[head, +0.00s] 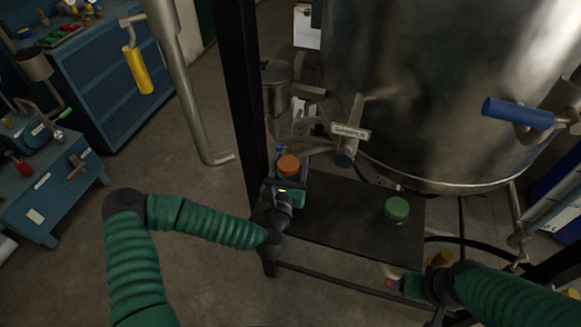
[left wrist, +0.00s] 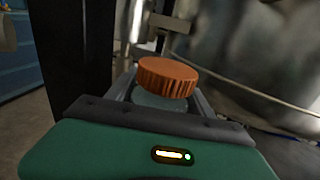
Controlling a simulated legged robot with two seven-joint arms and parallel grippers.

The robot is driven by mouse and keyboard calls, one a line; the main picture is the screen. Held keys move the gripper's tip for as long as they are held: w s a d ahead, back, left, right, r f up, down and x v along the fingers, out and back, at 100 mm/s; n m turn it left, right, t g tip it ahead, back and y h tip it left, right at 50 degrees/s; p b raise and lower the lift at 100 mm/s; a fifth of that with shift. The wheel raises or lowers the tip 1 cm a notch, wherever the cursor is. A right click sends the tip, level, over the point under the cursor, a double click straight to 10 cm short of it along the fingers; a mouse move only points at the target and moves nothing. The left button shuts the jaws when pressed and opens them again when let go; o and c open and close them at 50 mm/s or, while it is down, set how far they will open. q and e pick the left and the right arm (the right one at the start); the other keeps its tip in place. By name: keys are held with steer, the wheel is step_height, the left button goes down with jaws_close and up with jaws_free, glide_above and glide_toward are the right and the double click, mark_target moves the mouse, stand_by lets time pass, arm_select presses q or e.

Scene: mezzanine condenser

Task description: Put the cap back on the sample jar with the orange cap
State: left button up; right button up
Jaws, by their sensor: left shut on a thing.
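The orange cap (head: 289,164) shows at the back left of the dark stand. In the left wrist view the orange cap (left wrist: 167,77) sits over a pale, see-through jar body (left wrist: 160,99), with no clear gap between them. I cannot tell whether it is screwed down. My left gripper (head: 287,178) has its fingers on both sides of the jar body, below the cap, and is shut on it. The jar's base is hidden. My right gripper (head: 393,284) is at the stand's front right, apart from the jar; its fingers are too small to read.
A green-capped jar (head: 396,209) stands on the right of the dark stand (head: 335,215). A large steel vessel (head: 430,90) rises behind, with a tagged valve (head: 350,132) close above the orange cap. A black post (head: 240,90) stands to the left. The stand's middle is clear.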

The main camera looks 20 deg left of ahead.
arm_select(q)
step_height(320, 180, up, 2)
steer(key=shift+a+r, duration=0.1)
steer(key=shift+r, duration=0.1)
steer(key=s, duration=0.2)
steer(key=s+r, duration=0.1)
steer(key=s, duration=0.1)
steer(key=s+p, duration=0.1)
steer(key=s, duration=0.2)
steer(key=shift+a+r, duration=0.15)
steer(key=shift+a, duration=0.1)
steer(key=p, duration=1.1)
glide_toward(282, 170)
steer(key=a, duration=0.2)
steer(key=shift+d+r, duration=0.1)
steer(key=shift+r, duration=0.15)
steer(key=o, duration=1)
jaws_close()
